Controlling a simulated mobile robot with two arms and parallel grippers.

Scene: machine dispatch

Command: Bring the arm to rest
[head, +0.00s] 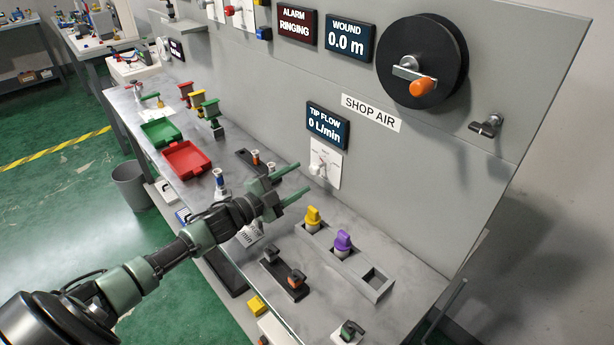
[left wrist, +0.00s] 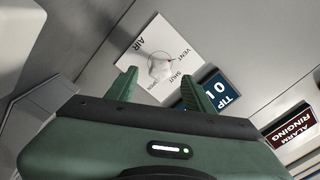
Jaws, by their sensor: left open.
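My left arm comes in from the lower left of the head view and reaches over the bench. My left gripper (head: 302,178) is open, with nothing between its two green fingers. It is in front of the grey panel, just below and left of the white air valve plate (head: 325,165). In the left wrist view my left gripper (left wrist: 157,80) also shows open, with the valve plate and its knob (left wrist: 160,66) beyond the fingertips. The fingers appear apart from the knob. My right gripper is not in view.
The bench carries a grey socket block (head: 376,282) with yellow and purple plugs, a dark switch block (head: 285,279), and green (head: 160,133) and red (head: 187,160) trays. The panel (head: 440,160) bears a black reel (head: 422,57) and displays. A grey bin (head: 131,186) stands on the floor.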

